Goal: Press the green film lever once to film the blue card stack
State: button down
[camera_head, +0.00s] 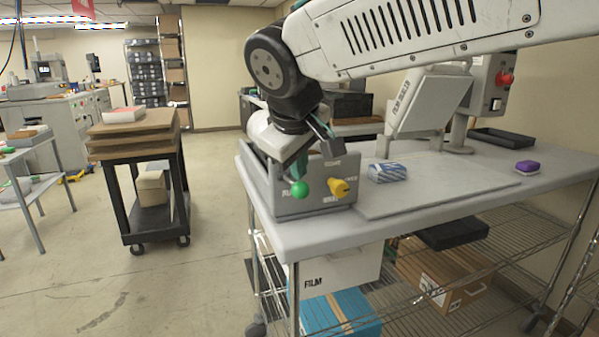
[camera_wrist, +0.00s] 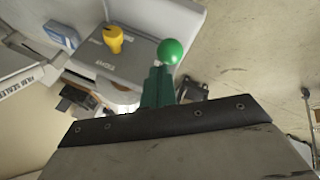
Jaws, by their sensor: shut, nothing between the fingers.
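The green film lever (camera_head: 300,189) has a round ball knob and sits at the front left of the grey control box (camera_head: 310,205) on the table. The ball also shows in the wrist view (camera_wrist: 171,51). My gripper (camera_head: 298,168) is shut and empty, pointing down with its green fingertips right by the ball. In the wrist view the closed fingers (camera_wrist: 158,78) end just below the ball; I cannot tell if they touch it. The blue card stack (camera_head: 387,172), blue and white, lies on the grey plate right of the box, below the tilted white film sealer head (camera_head: 428,102).
A yellow knob (camera_head: 339,187) stands close to the right of the green lever. A purple block (camera_head: 527,167) and a black tray (camera_head: 500,138) are at the table's right. A dark cart (camera_head: 155,190) stands on the left; floor between is clear.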

jog(key=shift+f, duration=0.15)
dwell(0.7)
jog(key=shift+w+a+r, duration=0.1)
jog(key=shift+w+r, duration=0.1)
jog(key=shift+r, duration=0.6)
jog(key=shift+w+r, duration=0.15)
jog(key=shift+r, duration=0.6)
jog(key=shift+w+a+r, duration=0.1)
jog(key=shift+w+r, duration=0.1)
jog(key=shift+r, duration=0.6)
jog(key=shift+w+a+r, duration=0.1)
jog(key=shift+w+r, duration=0.15)
jog(key=shift+r, duration=0.6)
jog(key=shift+w+r, duration=0.2)
jog(key=shift+r, duration=0.6)
jog(key=shift+d, duration=0.1)
